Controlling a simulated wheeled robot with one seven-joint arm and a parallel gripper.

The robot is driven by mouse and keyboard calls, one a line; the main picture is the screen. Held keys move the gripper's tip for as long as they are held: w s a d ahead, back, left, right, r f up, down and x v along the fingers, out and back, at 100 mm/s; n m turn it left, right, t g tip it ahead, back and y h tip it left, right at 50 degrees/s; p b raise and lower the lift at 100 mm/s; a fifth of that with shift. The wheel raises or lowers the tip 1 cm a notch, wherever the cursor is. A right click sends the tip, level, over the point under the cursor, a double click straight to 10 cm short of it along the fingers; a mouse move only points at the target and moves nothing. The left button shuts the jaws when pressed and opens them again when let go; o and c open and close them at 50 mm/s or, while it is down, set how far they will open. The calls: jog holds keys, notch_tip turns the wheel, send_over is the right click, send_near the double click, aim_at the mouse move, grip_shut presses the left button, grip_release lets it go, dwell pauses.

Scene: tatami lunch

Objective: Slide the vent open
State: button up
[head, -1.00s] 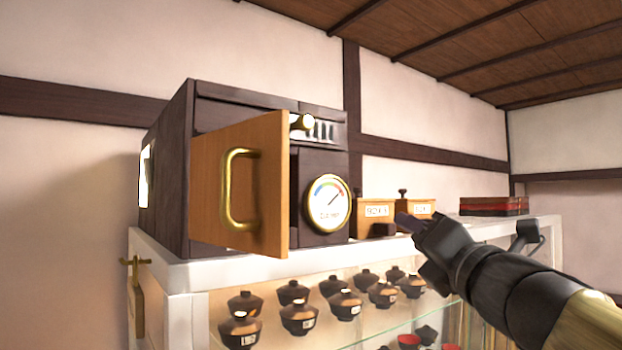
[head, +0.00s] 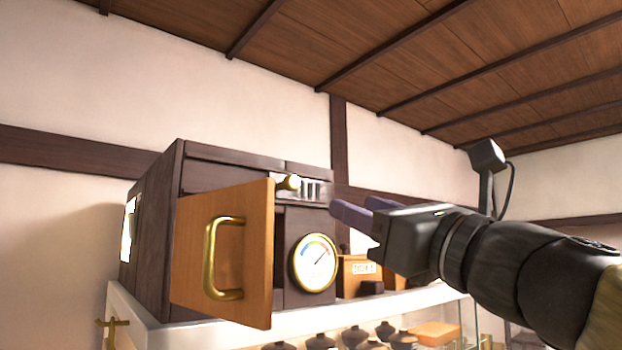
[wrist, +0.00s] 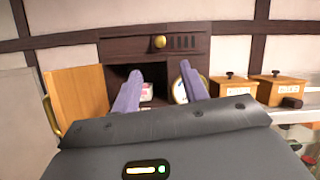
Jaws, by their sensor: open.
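The vent (head: 312,189) is a slotted metal strip near the top of the dark wooden cabinet's front. Its brass knob (head: 290,183) sits at the strip's left end, with dark slots to the right of it. In the wrist view the knob (wrist: 159,42) shows above and between my fingers, and the slots (wrist: 186,42) show to its right. My gripper (head: 352,209) is open and empty, to the right of the vent in the head view, with its purple fingers pointing at the cabinet. I see no contact with the knob.
The cabinet's wooden door (head: 240,285) stands open at the left, with a brass handle (head: 212,258). A round dial (head: 314,262) is below the vent. Small lidded wooden boxes (wrist: 232,92) stand to the right on the white counter (head: 225,332).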

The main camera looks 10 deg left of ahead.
aim_at(294, 183)
jog(key=p+x, duration=1.1)
jog(key=x, duration=0.5)
jog(key=shift+w+a+r, duration=0.1)
jog(key=shift+w+a, duration=0.1)
jog(key=shift+c, duration=0.4)
grip_shut()
